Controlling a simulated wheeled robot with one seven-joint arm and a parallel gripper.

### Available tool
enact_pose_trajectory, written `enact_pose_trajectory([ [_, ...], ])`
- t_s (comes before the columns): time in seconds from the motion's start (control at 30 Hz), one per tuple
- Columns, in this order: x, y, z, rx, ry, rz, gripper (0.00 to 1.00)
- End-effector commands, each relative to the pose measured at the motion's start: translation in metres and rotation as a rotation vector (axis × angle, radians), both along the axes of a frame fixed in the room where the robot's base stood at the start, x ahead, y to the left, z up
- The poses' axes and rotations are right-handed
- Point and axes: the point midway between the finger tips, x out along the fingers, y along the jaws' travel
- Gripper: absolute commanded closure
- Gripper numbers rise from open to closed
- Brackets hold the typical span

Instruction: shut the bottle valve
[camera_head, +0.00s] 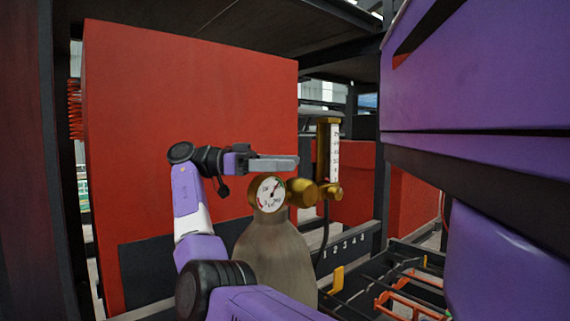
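A grey-beige gas bottle (275,255) stands upright in the middle of the head view. A round white dial gauge (269,194) sits at its top, with a rounded brass body (302,192) to its right. A brass flow gauge with a scale (328,155) rises upright further right. No separate valve handwheel can be made out; it may be hidden by the gauge or my gripper. My gripper (288,163) points right, just above the dial gauge in the picture. Its grey fingers are seen side-on, so their gap is hidden. Contact with the bottle fittings cannot be told.
A large red panel (190,90) stands behind the bottle and my arm. A dark hose (324,225) hangs below the flow gauge. Dark rails with yellow and orange brackets (410,300) lie at lower right. Dark posts frame the space.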

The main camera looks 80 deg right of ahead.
Motion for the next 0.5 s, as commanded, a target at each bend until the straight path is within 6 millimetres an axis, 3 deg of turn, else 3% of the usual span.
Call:
enact_pose_trajectory([
  [0.3,-0.001,0.000,0.004,-0.001,0.000,-0.001,0.18],
  [0.5,-0.001,0.000,0.031,-0.005,-0.002,-0.001,0.18],
])
